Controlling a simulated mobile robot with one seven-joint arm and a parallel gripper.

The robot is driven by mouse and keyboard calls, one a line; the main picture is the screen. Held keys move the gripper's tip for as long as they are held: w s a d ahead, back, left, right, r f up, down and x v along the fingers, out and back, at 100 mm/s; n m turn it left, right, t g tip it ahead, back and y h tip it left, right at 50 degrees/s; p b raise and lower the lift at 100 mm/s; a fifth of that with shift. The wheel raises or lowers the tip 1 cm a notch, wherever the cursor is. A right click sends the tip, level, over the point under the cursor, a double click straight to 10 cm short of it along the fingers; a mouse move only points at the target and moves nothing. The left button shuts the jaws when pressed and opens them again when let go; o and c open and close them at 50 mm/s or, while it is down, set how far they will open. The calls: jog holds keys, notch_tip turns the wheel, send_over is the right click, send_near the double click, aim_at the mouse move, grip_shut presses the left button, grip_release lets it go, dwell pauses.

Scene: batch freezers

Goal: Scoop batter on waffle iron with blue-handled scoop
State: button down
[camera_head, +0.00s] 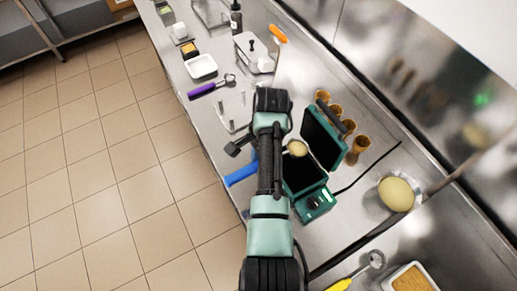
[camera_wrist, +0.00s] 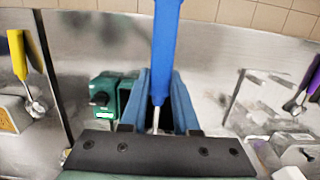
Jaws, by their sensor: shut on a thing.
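My gripper (camera_wrist: 165,112) is shut on the handle of the blue-handled scoop (camera_wrist: 167,45). In the head view my arm hides the gripper, and the blue handle (camera_head: 241,173) sticks out to its left. The scoop's round bowl, filled with pale batter (camera_head: 297,148), shows right of my arm, above or at the open waffle iron. The waffle iron (camera_head: 316,202) is teal with dark plates, its lid (camera_head: 322,138) raised; my arm partly covers its base. It also shows in the wrist view (camera_wrist: 103,95). A bowl of pale batter (camera_head: 396,194) stands to the right.
Several waffle cones (camera_head: 357,148) stand behind the raised lid. A yellow-handled scoop (camera_head: 352,275) and a tub of brown filling (camera_head: 412,279) are at lower right. A purple-handled scoop (camera_head: 211,87) and white tray (camera_head: 200,66) lie at upper left. A dark cable crosses the counter.

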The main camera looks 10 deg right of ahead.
jog(key=shift+r+m, duration=0.2)
jog(key=shift+m, duration=0.1)
jog(key=shift+f, duration=0.2)
notch_tip(320, 180, down, 2)
jog(key=b, duration=0.2)
jog(key=shift+d+f+b, duration=0.1)
jog(key=shift+f+b, duration=0.1)
jog(key=shift+b, duration=0.1)
jog(key=shift+s+t+p, duration=0.15)
jog(key=shift+t+p, duration=0.3)
jog(key=shift+t, duration=0.15)
jog(key=t+y+b, duration=0.1)
jog(key=t+b, duration=0.2)
jog(key=b, duration=0.2)
jog(key=s+f+t+y+b, duration=0.1)
jog(key=t+b, duration=0.3)
jog(key=b, duration=0.1)
jog(key=s+f+t+y+b, duration=0.1)
jog(key=t+b, duration=0.2)
jog(key=b, duration=0.2)
jog(key=shift+s+d+f+t+y, duration=0.15)
jog(key=shift+s+d+t+y, duration=0.05)
jog(key=shift+d+t+y, duration=0.2)
jog(key=t+b, duration=0.1)
jog(key=b, duration=0.2)
jog(key=t+b, duration=0.1)
jog(key=b, duration=0.2)
jog(key=shift+s+f+n+y+b, duration=0.15)
jog(key=shift+f+n+y+b, duration=0.15)
jog(key=shift+n+y+b, duration=0.1)
